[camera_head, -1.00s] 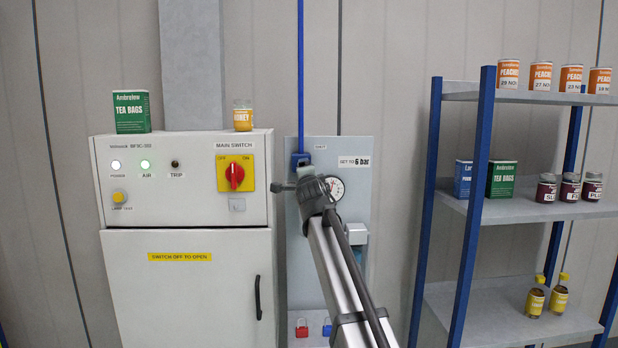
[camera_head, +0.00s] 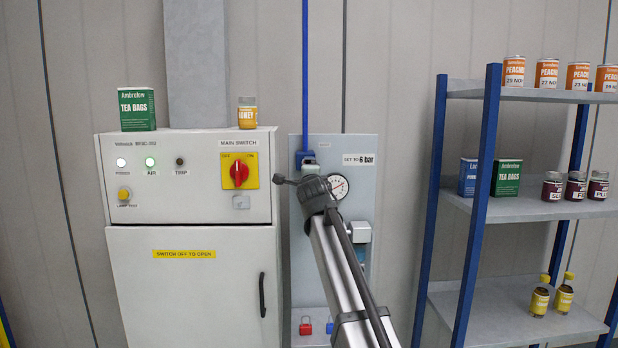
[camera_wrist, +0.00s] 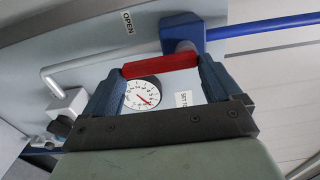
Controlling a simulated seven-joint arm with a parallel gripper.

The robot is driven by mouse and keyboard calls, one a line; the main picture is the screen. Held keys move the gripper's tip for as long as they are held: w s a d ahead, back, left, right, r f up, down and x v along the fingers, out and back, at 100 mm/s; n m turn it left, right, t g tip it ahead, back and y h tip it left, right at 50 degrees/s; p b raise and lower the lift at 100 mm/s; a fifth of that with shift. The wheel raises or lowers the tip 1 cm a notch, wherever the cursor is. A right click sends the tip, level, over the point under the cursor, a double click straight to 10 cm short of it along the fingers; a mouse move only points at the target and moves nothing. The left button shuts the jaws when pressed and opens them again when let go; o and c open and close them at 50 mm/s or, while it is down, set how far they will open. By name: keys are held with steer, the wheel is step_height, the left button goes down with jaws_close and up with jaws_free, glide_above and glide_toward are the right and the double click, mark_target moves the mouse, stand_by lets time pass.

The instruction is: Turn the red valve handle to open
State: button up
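The red valve handle (camera_wrist: 158,66) is a short bar in the wrist view, beside the blue valve body (camera_wrist: 182,32) on a blue pipe. My gripper (camera_wrist: 161,72) has its two dark blue fingers wide apart, one near each end of the handle. The handle spans the gap near the fingertips; I cannot tell whether they touch it. An "OPEN" label (camera_wrist: 128,22) is on the panel near the valve. In the head view the blue valve body (camera_head: 304,157) shows above my wrist, while the handle is hidden there.
A pressure gauge (camera_head: 338,186) sits on the grey panel (camera_head: 361,150), close to my wrist. Left is a white cabinet (camera_head: 190,285) with a red rotary main switch (camera_head: 239,174). Red (camera_head: 305,327) and blue padlocks hang low. Right is a blue-framed shelf (camera_head: 473,215) with cans and jars.

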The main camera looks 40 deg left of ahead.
steer(key=shift+o, duration=0.7)
steer(key=shift+s, duration=0.1)
steer(key=v, duration=1.3)
steer(key=shift+s+d, duration=0.2)
steer(key=shift+d, duration=0.05)
steer(key=shift+r, duration=0.1)
